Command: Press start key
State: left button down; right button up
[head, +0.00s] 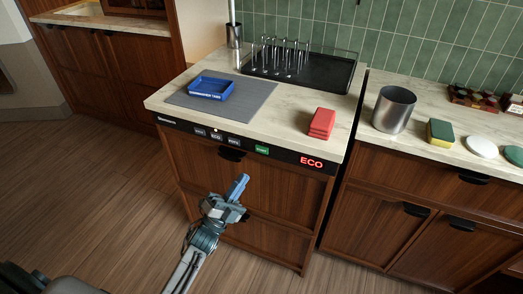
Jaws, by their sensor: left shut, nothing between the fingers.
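A dishwasher with a wooden front stands in the middle, with a black control strip (285,157) along its top edge. A green key (262,149), which looks like the start key, sits to the right of several grey keys (216,135). A red display (311,162) at the strip's right end reads ECO. My left gripper (240,184) is shut and empty. In the picture it is below and left of the green key, in front of the wooden door (270,192), apart from the strip. My right gripper is not in view.
On the counter are a blue tray (211,88) on a grey mat (260,95), a red block-like stack (321,123), a black rack (325,75) and a metal cup (394,109). The floor at left is clear.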

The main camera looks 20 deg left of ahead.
aim_at(262, 150)
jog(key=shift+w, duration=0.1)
